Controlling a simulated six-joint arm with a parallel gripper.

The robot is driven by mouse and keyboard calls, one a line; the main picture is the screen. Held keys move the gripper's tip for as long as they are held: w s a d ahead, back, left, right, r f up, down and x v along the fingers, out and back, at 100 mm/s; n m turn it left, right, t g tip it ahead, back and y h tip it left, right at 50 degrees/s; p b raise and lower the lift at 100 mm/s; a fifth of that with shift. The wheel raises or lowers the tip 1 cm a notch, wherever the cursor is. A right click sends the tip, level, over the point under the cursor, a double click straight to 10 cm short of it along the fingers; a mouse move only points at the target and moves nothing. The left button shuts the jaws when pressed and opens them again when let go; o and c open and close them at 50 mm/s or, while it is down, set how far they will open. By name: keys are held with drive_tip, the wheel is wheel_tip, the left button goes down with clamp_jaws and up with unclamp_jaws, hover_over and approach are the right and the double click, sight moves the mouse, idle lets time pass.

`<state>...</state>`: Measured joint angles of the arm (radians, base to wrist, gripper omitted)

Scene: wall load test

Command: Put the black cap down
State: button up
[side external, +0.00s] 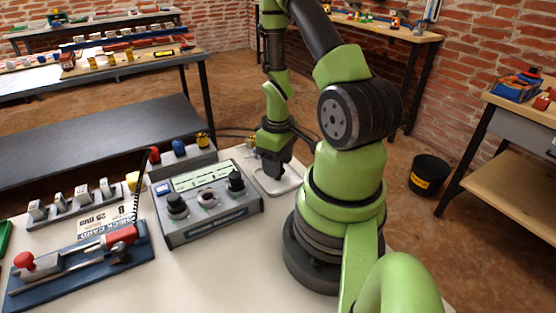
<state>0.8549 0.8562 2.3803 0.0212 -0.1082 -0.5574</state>
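My gripper (272,172) points down over a shallow pale tray (291,184) behind the right side of the grey control box. The fingers are dark and small here, and I cannot tell whether they are open or shut. No separate black cap can be made out at the fingers; a dark cap there would blend with them. The grey control box (220,228) has a black knob (177,206) at left and another black knob (236,182) at right. Between them is a lower, pale round fitting with a dark centre (208,198).
A blue fixture (80,270) with red handles stands front left, beside a printed card (100,222) and a row of grey blocks (75,202). Behind the control box is a rack with red, blue and yellow-topped items (182,158). Bare white table lies in front of the box.

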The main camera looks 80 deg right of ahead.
wheel_tip(320, 180, up, 12)
drive_tip(key=w+a+r+t, duration=0.4)
drive_tip(key=a+r, duration=0.6)
drive_tip(key=s+a+r+m+t+y, duration=0.1)
drive_tip(key=s+a+r+t+y, duration=0.1)
drive_tip(key=a+r, duration=0.4)
drive_tip(key=s+a+t, duration=0.1)
drive_tip(key=a, duration=0.2)
drive_tip(key=shift+s, duration=0.4)
